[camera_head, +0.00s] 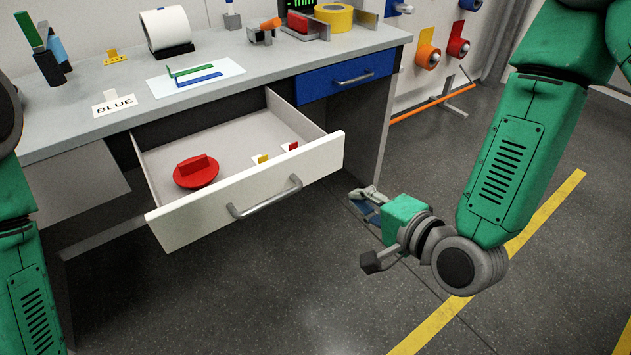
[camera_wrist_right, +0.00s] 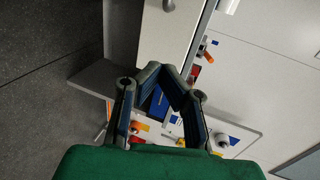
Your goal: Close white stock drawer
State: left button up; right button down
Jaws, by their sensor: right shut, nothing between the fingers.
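The white stock drawer (camera_head: 280,190) is pulled well out from under the grey desk in the head view. Its front has a grey bar handle (camera_head: 265,198). A red round object with a raised grip (camera_head: 196,171) lies inside, with small yellow and red pieces near the front. My right gripper (camera_head: 364,204) is to the right of the drawer front, apart from it, shut and empty. Its fingers also show in the right wrist view (camera_wrist_right: 158,98). My left gripper is out of view; only part of my left arm shows at the left edge.
A closed blue drawer (camera_head: 345,78) is right of the white one. A pegboard with colored spools stands behind. The floor before the drawer is clear.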

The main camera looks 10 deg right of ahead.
aim_at(310, 167)
jog(key=b+x, duration=0.1)
jog(key=x, duration=0.3)
jog(key=b+x, duration=0.1)
jog(key=x, duration=0.3)
jog(key=r+b+x, duration=0.1)
jog(key=x, duration=0.3)
jog(key=shift+w+a+f, duration=0.2)
jog(key=shift+w, duration=0.3)
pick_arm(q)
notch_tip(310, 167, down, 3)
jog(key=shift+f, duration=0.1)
pick_arm(e)
jog(key=shift+w+a, duration=0.15)
jog(key=shift+w, duration=0.2)
